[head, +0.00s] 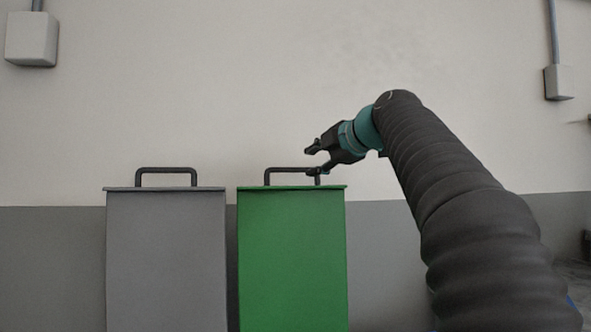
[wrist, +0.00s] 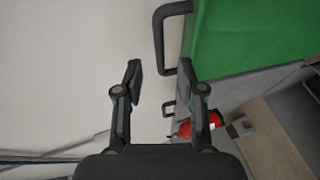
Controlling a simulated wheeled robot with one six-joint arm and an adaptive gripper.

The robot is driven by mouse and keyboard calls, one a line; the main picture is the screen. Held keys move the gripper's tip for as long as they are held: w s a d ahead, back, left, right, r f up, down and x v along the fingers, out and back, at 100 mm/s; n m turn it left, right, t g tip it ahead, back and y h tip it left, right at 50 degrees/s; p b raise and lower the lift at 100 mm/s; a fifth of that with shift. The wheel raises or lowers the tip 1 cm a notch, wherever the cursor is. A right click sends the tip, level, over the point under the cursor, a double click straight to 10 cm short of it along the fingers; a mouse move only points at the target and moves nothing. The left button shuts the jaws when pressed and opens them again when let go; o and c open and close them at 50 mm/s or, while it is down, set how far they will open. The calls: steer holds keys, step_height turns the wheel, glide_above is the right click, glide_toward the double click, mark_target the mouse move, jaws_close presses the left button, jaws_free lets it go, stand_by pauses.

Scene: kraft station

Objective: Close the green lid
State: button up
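A green panel (head: 292,262) faces me in the head view, with a thin green edge along its top. A black bar handle (head: 285,170) stands above that edge. I cannot tell from this view whether the lid is raised or flat. The wrist view shows the green surface (wrist: 255,32) at upper right, with its black handle (wrist: 158,40) to the left. My gripper (head: 315,161) is open at the handle's right end, its lower finger overlapping the handle in the picture. In the wrist view my gripper (wrist: 167,80) has nothing between its fingers; contact with the handle is unclear.
A similar grey panel (head: 166,262) with a black handle (head: 166,171) stands left of the green one, with a narrow gap between. A wall (head: 200,90) rises behind. The wrist view shows a red object (wrist: 186,131), perhaps an extinguisher.

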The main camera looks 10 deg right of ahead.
mark_target(298, 169)
steer(key=p+x, duration=0.1)
steer(key=x, duration=0.7)
jaws_close()
